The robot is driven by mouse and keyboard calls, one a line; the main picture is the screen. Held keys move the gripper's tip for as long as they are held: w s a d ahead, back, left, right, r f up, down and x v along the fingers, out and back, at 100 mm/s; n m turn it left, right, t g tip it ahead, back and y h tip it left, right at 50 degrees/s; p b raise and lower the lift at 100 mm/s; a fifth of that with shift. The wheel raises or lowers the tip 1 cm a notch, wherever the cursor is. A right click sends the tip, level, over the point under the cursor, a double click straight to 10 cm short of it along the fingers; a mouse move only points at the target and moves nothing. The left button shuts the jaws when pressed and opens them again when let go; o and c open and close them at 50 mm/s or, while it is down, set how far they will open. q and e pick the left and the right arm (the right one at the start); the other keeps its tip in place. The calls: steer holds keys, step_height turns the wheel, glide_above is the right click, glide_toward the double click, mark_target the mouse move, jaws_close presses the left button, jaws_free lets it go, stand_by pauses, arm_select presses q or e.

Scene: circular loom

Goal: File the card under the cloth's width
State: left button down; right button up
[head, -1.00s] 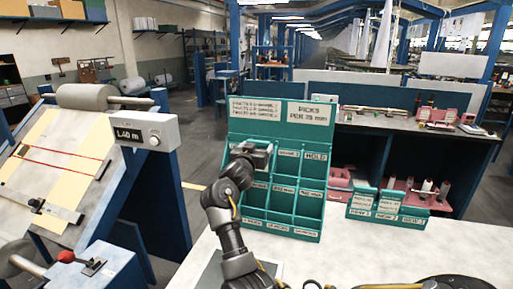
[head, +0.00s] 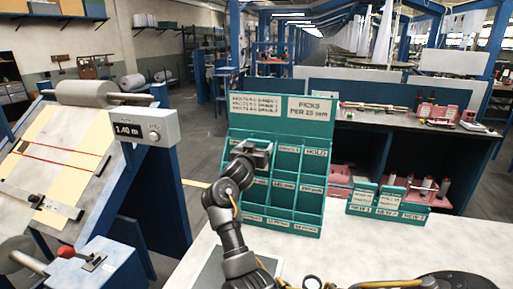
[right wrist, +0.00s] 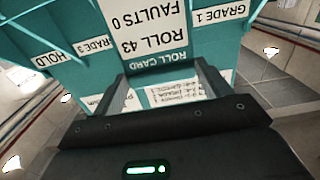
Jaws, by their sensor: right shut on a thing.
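A teal pocket rack (head: 262,126) stands on the pale table, with rows of labelled pockets. Its top row shows HOLD at the right; the lower labels are too small to read surely. My right gripper (head: 258,150) is in front of the rack's upper left pockets. In the right wrist view my right gripper (right wrist: 165,82) is shut on a white roll card (right wrist: 150,35) reading ROLL 43, FAULTS 0. GRADE 1, GRADE 3 and HOLD labels show around the card. The gripper hides the card in the head view. A display (head: 128,130) beside the cloth (head: 62,137) reads 1.40 m. My left gripper is out of view.
A smaller teal holder (head: 386,209) with cards stands right of the rack, by pink bins with spools. A blue control box with a red-knobbed lever (head: 68,253) is at lower left.

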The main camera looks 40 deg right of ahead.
steer(key=shift+f+b, duration=1)
steer(key=shift+f, duration=1.2)
steer(key=o, duration=1.1)
steer(key=shift+a, duration=0.1)
steer(key=shift+b+v, duration=0.85)
steer(key=shift+v, duration=2.8)
